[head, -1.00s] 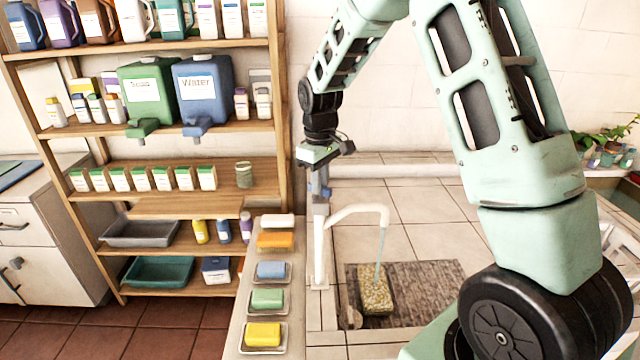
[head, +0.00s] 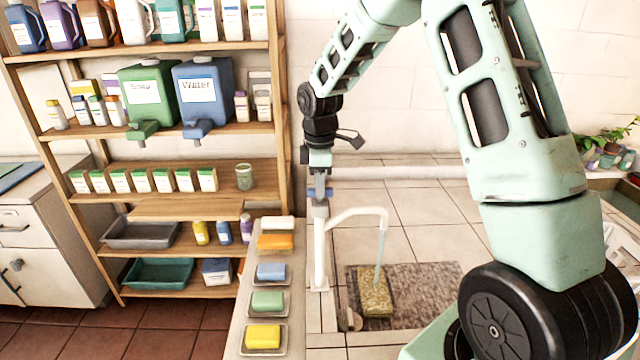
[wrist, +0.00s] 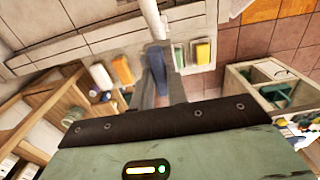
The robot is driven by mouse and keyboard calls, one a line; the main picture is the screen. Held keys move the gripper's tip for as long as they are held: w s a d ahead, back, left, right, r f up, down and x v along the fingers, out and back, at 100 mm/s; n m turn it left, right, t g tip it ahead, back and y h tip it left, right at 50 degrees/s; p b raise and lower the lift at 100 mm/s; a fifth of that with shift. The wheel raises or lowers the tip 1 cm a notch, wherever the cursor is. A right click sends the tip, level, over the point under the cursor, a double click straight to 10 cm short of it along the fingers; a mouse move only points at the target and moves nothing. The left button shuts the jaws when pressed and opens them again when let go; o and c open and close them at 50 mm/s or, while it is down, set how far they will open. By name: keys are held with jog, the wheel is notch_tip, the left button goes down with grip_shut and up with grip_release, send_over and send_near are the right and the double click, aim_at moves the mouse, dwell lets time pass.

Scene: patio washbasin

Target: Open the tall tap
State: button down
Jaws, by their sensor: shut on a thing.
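The tall tap (head: 320,245) is a white upright pipe with a spout (head: 358,214) bending right. A thin stream of water (head: 380,252) falls from the spout. A blue handle (head: 320,192) sits at the top of the tap and also shows in the wrist view (wrist: 156,64). My gripper (head: 318,178) comes down from above onto the handle and is shut on it. In the wrist view my gripper's fingers (wrist: 162,94) are partly hidden by its dark body edge.
A speckled yellowish block (head: 376,292) lies in the basin under the stream. Several soap bars on dishes, such as the yellow one (head: 263,336), line the ledge left of the tap. A wooden shelf (head: 160,208) with bottles stands further left.

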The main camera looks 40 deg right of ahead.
jog(key=shift+w+r, duration=0.1)
dwell(0.3)
jog(key=c, duration=1.4)
grip_release()
notch_tip(320, 180, up, 17)
jog(key=b, duration=0.3)
jog(key=shift+r+b, duration=0.2)
jog(key=shift+b, duration=0.2)
